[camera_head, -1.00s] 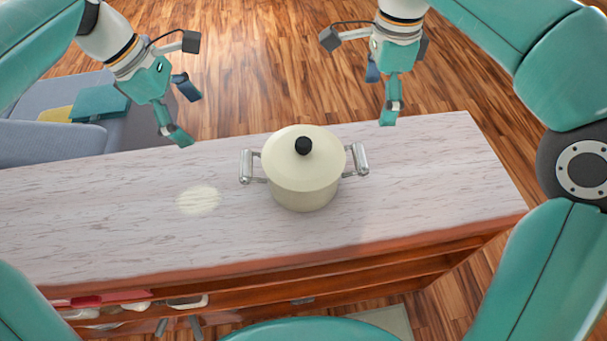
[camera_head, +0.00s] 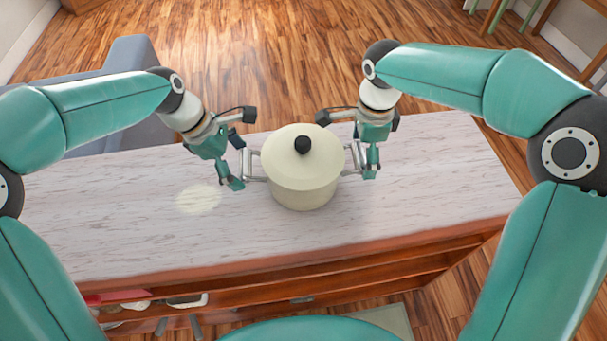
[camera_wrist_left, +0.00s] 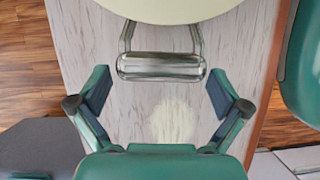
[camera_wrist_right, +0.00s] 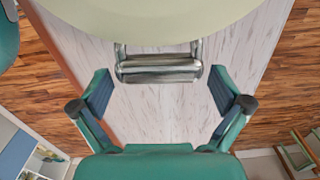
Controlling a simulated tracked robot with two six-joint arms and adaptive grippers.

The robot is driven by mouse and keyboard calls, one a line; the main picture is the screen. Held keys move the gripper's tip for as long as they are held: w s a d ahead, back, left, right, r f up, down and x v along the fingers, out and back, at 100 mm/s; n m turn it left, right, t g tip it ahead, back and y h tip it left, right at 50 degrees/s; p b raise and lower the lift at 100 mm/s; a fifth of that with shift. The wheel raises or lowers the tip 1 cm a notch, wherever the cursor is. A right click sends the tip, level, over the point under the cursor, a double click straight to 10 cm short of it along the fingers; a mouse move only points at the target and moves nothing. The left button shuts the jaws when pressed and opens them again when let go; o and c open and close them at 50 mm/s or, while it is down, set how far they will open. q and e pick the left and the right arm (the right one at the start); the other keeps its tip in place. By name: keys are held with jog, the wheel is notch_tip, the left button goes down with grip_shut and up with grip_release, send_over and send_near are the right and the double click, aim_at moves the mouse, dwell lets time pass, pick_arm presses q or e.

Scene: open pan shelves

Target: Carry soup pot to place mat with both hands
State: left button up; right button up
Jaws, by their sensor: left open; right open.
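The cream soup pot (camera_head: 303,185) with its lid and black knob stands upright on the marbled counter. Its left metal handle (camera_wrist_left: 160,67) lies ahead of my left gripper (camera_head: 238,166), between and slightly beyond the open fingers. Its right metal handle (camera_wrist_right: 160,70) lies just ahead of my right gripper (camera_head: 364,160), whose fingers are also open on either side of it. Neither gripper holds anything. The pot's body fills the top edge of the left wrist view (camera_wrist_left: 170,8) and the right wrist view (camera_wrist_right: 150,20). I see no clear place mat.
The counter top (camera_head: 120,225) is otherwise bare, with a pale round patch (camera_head: 198,199) left of the pot. Open shelves (camera_head: 380,267) below its front edge hold a few items. A grey sofa (camera_head: 130,62) stands behind the counter at left.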

pick_arm(q)
jog(key=shift+d+f, duration=0.15)
jog(key=shift+f, duration=0.25)
pick_arm(e)
jog(key=shift+f, duration=0.4)
pick_arm(q)
jog(key=c, duration=1.6)
pick_arm(e)
jog(key=c, duration=1.6)
pick_arm(q)
jog(key=shift+o, duration=0.2)
jog(key=shift+r, duration=0.15)
pick_arm(e)
jog(key=shift+r, duration=0.15)
